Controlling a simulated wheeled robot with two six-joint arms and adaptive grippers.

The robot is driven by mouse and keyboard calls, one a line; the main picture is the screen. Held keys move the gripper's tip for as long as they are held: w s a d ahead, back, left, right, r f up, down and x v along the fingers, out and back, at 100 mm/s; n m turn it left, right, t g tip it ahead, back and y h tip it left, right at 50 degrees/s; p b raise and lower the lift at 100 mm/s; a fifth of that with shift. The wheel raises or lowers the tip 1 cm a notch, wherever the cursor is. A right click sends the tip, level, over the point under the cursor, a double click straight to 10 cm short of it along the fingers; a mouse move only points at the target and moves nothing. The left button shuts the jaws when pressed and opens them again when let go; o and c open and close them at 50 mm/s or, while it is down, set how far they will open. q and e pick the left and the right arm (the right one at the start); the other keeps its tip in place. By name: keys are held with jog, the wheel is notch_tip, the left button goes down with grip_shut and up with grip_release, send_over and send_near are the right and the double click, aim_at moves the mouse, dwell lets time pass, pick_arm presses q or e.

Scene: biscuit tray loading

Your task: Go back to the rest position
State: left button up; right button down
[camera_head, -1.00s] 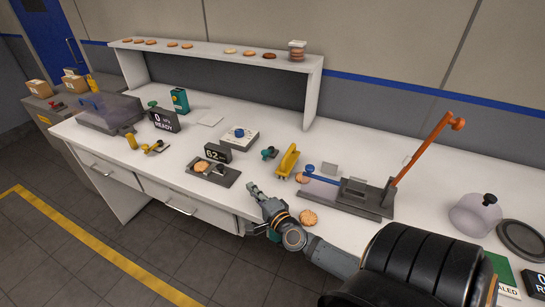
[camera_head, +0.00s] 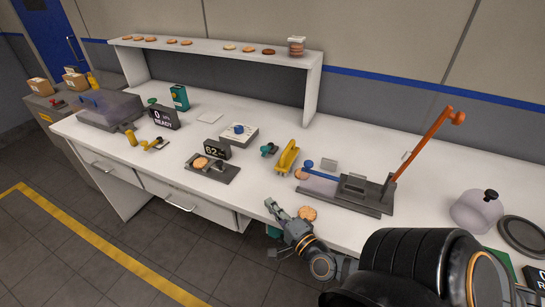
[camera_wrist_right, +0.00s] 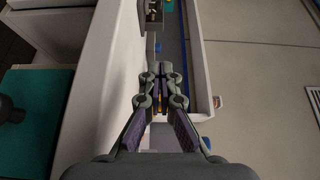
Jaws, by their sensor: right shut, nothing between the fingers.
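My right gripper (camera_head: 271,204) is shut and empty in the head view, at the front edge of the white bench, just left of a round biscuit (camera_head: 307,213) on the bench top. It also shows in the right wrist view (camera_wrist_right: 160,72), with its fingertips together. My left gripper is not in view.
The white bench (camera_head: 410,226) carries a scale with a biscuit (camera_head: 201,162), a yellow tool (camera_head: 287,157), and a press with an orange lever (camera_head: 425,145). A glass dome (camera_head: 474,212) stands at the right. A shelf (camera_head: 215,52) with several biscuits runs along the back.

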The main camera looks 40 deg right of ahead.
dwell(0.4)
jog(key=s+a+f+n+g+y, duration=0.1)
jog(key=a+f+n+g+y, duration=0.25)
jog(key=a+n, duration=0.5)
jog(key=s+a+f+n+g+y, duration=0.1)
jog(key=a+f+n+g+y, duration=0.1)
jog(key=a+n+g+y, duration=0.45)
jog(key=s+d+f+n+g+h, duration=0.3)
jog(key=s+d+n+g+h, duration=0.15)
jog(key=s+d+h, duration=0.35)
notch_tip(320, 180, down, 28)
jog(key=s+g, duration=0.1)
jog(key=s, duration=0.2)
jog(key=s+d+f+g, duration=0.1)
jog(key=s+f, duration=1.3)
jog(key=s, duration=0.3)
jog(key=shift+s+d+h, duration=0.2)
jog(key=shift+d+h, duration=0.05)
jog(key=shift+h, duration=0.05)
